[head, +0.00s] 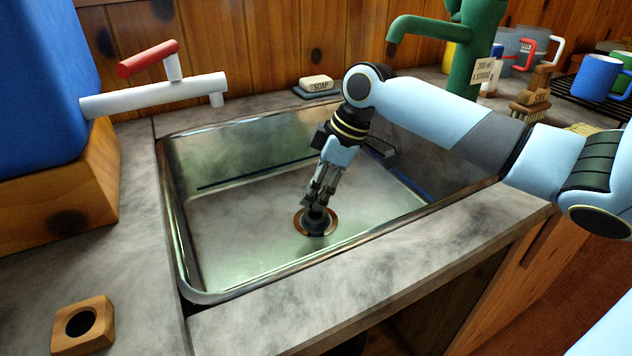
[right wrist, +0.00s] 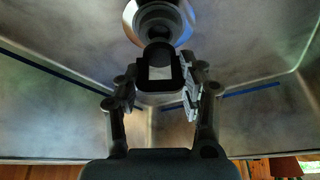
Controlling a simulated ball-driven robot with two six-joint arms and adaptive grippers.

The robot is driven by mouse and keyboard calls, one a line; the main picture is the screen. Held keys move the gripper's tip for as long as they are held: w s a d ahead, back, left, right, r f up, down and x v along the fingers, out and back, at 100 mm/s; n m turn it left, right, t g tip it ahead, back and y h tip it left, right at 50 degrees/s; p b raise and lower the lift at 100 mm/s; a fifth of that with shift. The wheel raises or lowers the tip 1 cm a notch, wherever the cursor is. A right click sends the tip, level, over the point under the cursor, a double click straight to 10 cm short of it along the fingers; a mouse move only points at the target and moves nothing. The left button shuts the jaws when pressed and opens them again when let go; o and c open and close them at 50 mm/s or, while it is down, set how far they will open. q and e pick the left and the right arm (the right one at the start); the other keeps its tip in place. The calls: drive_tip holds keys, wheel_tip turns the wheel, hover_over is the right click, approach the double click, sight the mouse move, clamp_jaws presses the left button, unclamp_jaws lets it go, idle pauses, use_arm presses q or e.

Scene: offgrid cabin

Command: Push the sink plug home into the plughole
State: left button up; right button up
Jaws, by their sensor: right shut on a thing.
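The dark sink plug (head: 316,223) stands at the plughole (head: 300,222), a copper-coloured ring in the floor of the steel sink (head: 240,215). My right gripper (head: 318,203) reaches down into the sink and is shut on the plug's upper part. In the right wrist view, the plug (right wrist: 157,22) shows beyond the fingers of my right gripper (right wrist: 158,88), with the shiny plughole rim (right wrist: 187,22) around it. The plug looks roughly centred in the ring. I cannot tell how deep it sits. My left gripper is not in view.
A blue container (head: 40,80) with a white and red tap (head: 155,95) stands on a wooden block at the left. Soap (head: 316,84) lies behind the sink. A green pump (head: 465,50) and mugs (head: 597,77) stand at the back right. A wooden block with a hole (head: 82,325) lies front left.

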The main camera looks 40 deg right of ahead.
drive_tip(key=shift+f+b, duration=0.75)
drive_tip(key=shift+f, duration=0.6)
drive_tip(key=o, duration=1.2)
drive_tip(key=shift+r, duration=0.1)
drive_tip(key=shift+v, duration=5.9)
